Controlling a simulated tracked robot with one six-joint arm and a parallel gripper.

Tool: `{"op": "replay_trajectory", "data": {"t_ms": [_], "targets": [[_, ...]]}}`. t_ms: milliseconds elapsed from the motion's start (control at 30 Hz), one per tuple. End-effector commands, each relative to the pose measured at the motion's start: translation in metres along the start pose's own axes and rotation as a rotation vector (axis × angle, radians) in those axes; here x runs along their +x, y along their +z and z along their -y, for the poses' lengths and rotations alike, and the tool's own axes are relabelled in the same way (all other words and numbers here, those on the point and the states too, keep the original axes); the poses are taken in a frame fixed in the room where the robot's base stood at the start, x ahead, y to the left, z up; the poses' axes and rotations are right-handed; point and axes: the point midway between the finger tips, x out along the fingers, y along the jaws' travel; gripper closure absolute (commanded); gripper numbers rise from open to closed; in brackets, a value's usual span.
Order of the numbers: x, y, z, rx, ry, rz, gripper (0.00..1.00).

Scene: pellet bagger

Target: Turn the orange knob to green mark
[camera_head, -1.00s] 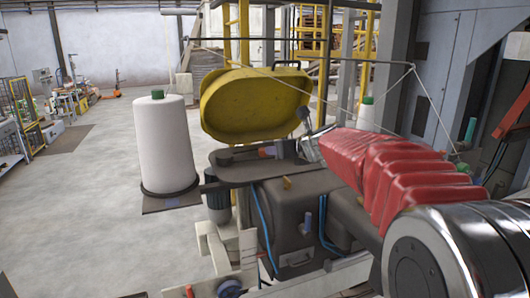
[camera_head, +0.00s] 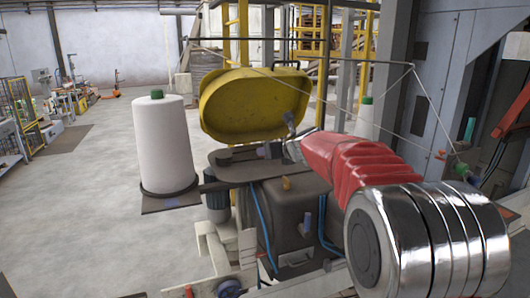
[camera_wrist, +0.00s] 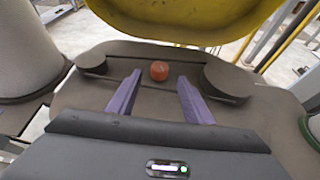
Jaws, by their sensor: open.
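The orange knob (camera_wrist: 159,70) sits on the dark top plate of the machine in the wrist view, between two dark round discs. My gripper (camera_wrist: 159,78) is open, with its two purple fingers pointing toward the knob, one to each side of it in the picture. In the head view my gripper (camera_head: 273,150) is small over the top plate and the knob cannot be made out there. I see no green mark on the plate around the knob.
A yellow cover (camera_head: 256,103) stands raised behind the plate and also fills the top of the wrist view (camera_wrist: 190,18). A large white thread cone (camera_head: 165,145) stands at the left. A dark machine housing (camera_head: 292,220) lies below the plate. Thin threads cross above.

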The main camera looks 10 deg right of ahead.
Motion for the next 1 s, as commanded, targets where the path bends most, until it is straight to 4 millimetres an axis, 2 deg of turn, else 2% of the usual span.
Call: {"op": "replay_trajectory", "data": {"t_ms": [500,700,967,1000], "targets": [[0.056,-0.001,0.0,-0.001,0.001,-0.001,0.54],[0.063,0.0,0.0,-0.001,0.0,0.0,0.54],[0.064,0.0,0.0,-0.001,0.0,0.0,0.54],[0.064,0.0,0.0,-0.001,0.0,0.0,0.56]]}}
